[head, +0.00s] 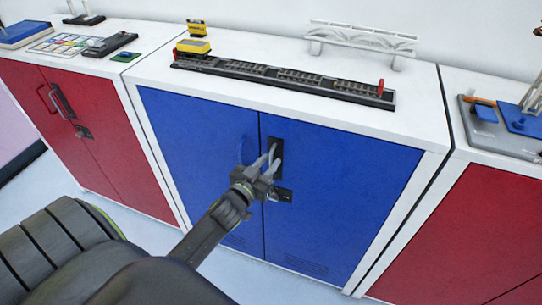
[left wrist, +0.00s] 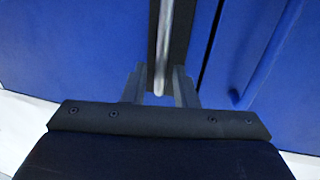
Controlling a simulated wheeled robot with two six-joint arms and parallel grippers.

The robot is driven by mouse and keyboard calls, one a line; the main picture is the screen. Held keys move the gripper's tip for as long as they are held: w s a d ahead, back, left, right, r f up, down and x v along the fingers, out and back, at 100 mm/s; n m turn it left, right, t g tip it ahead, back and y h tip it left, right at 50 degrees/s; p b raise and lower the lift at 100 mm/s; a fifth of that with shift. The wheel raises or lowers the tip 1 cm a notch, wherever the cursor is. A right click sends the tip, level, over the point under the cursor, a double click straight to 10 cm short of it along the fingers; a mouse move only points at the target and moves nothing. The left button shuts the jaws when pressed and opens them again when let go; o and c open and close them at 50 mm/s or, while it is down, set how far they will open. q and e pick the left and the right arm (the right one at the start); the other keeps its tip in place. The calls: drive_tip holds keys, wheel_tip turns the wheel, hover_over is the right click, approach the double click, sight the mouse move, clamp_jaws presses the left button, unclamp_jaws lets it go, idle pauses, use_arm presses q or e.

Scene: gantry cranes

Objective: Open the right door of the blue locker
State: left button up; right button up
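The blue locker has a left door (head: 200,140) and a right door (head: 340,190), both flush with the white frame, with a thin seam between them. The right door has a pale bar handle (head: 277,157) on a dark plate near the seam, and a dark lock plate (head: 285,195) below. My left gripper (head: 269,163) is at this handle, partly covering it. In the left wrist view the handle (left wrist: 163,45) runs between the two open fingers (left wrist: 158,88), with a gap visible on each side. My right gripper is not in view.
The left door's blue handle (head: 241,150) is close beside my gripper. Red lockers stand at left (head: 110,150) and right (head: 470,230). A model rail track (head: 285,78), a yellow block (head: 193,47) and a white bridge (head: 362,40) are on the white top.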

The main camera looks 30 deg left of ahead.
use_arm(q)
drive_tip(key=shift+w, duration=0.95)
clamp_jaws()
